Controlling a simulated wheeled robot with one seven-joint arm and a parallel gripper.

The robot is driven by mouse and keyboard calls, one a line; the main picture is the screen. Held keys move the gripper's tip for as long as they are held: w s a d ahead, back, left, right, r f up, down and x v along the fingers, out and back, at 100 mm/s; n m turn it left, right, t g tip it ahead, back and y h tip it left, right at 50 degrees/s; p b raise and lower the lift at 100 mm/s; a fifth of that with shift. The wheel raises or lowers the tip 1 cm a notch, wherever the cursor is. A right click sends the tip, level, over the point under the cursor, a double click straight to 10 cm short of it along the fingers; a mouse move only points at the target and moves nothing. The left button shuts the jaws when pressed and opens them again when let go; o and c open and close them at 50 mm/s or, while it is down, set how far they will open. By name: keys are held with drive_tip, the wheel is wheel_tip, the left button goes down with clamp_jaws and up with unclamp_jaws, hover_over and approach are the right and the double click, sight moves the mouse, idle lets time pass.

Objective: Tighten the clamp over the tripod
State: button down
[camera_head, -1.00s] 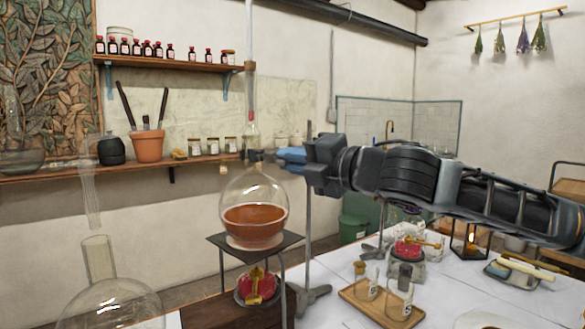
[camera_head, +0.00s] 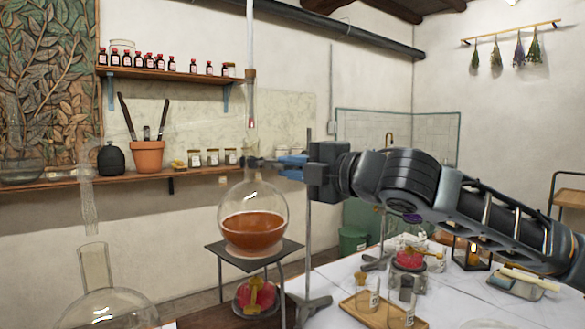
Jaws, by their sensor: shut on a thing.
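A round glass flask (camera_head: 252,222) with amber-brown liquid sits on a black-topped tripod (camera_head: 254,252). A thin stand rod (camera_head: 309,232) rises beside it from a dark foot.
A white table (camera_head: 463,308) at right bears a wooden tray (camera_head: 363,311) with small glassware, a second red-topped burner (camera_head: 409,258) and a lantern (camera_head: 472,252). A clear glass flask (camera_head: 108,308) stands at front left. Shelves with bottles and jars line the wall.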

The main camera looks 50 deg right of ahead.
drive_tip(key=c, duration=1.2)
unclamp_jaws()
drive_tip(key=shift+o, duration=0.2)
drive_tip(key=shift+s, duration=0.15)
drive_tip(key=s+b, duration=0.5)
drive_tip(key=s, duration=0.2)
drive_tip(key=shift+s+a, duration=0.15)
drive_tip(key=shift+s, duration=0.1)
drive_tip(key=shift+s, duration=0.1)
